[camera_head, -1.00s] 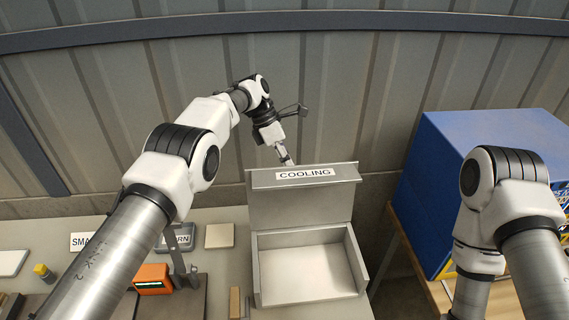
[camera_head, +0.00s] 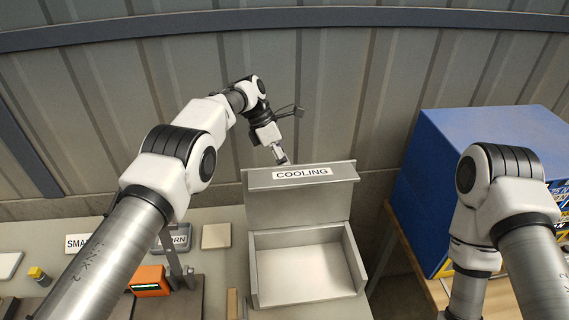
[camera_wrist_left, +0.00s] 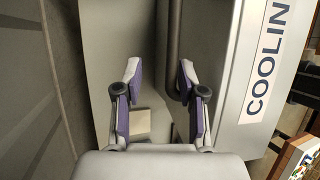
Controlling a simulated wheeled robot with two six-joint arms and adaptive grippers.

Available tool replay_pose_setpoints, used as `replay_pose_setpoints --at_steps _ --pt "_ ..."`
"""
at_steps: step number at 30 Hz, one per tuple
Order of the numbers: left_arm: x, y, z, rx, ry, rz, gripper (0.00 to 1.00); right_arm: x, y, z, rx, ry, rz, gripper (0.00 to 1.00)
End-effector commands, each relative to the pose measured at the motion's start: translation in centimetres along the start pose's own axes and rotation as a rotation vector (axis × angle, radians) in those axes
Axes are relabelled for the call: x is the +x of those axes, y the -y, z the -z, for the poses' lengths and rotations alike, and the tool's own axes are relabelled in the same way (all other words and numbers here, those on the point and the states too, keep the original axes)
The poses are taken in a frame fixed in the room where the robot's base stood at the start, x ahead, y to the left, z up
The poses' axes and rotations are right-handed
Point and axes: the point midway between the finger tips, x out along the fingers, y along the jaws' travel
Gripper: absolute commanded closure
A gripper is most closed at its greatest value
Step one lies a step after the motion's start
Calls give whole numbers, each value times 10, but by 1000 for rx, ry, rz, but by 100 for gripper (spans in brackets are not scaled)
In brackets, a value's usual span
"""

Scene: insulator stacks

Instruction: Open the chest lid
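The chest (camera_head: 259,275) is a pale grey box labelled COOLING, standing at the right end of the table. Its lid (camera_head: 298,208) stands raised at the back, with the label on its upper edge, and the empty inside shows. My left gripper (camera_head: 282,160) is just behind and above the lid's top edge. Whether a finger touches the lid is unclear. My right gripper is out of view.
A blue box-shaped unit (camera_head: 480,140) stands on a wooden stand to the right. An orange device (camera_head: 150,281), a beige block (camera_head: 216,236) and a yellow-capped item (camera_head: 38,275) are on the table at left. A ribbed wall (camera_head: 340,90) closes off the back.

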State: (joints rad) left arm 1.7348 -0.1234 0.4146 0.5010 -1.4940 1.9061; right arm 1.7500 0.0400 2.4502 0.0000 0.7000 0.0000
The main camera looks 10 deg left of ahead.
Motion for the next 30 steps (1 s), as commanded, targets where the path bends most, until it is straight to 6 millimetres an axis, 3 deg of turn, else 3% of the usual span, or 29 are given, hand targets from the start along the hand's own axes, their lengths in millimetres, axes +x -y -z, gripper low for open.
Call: replay_pose_setpoints --at_steps 17,20,30 --pt "-4 0 -1 1 1 -3 63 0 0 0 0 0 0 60" --pt "-13 4 -5 2 1 -3 63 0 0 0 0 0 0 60" --pt "-76 28 -32 3 2 -4 63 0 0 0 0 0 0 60"
